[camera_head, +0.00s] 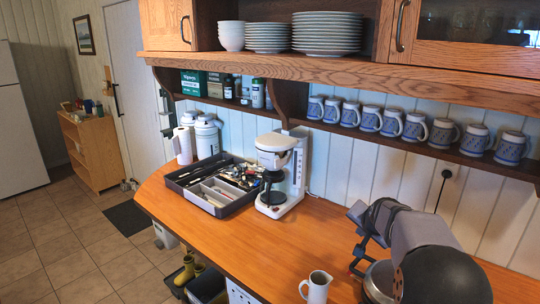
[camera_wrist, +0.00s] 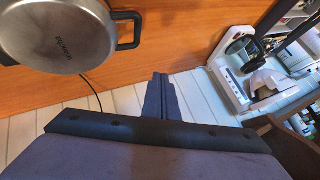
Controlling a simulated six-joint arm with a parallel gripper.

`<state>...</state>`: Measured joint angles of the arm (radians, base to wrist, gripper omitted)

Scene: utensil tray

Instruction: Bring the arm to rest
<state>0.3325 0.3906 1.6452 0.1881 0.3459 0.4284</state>
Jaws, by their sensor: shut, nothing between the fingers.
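My gripper (camera_wrist: 160,97) shows in the wrist view as two dark fingers pressed together, with nothing between them. The fingers are over the white plank wall and the edge of the wooden counter in that view, apart from any object. In the head view my arm (camera_head: 425,245) is folded over the right end of the counter.
A metal pot (camera_wrist: 58,32) stands close to my arm. A white mug (camera_head: 317,288) is left of it. A coffee maker (camera_head: 283,175) and grey utensil tray (camera_head: 178,187) stand further left on the counter (camera_head: 290,240). A shelf of mugs (camera_head: 420,145) overhangs it.

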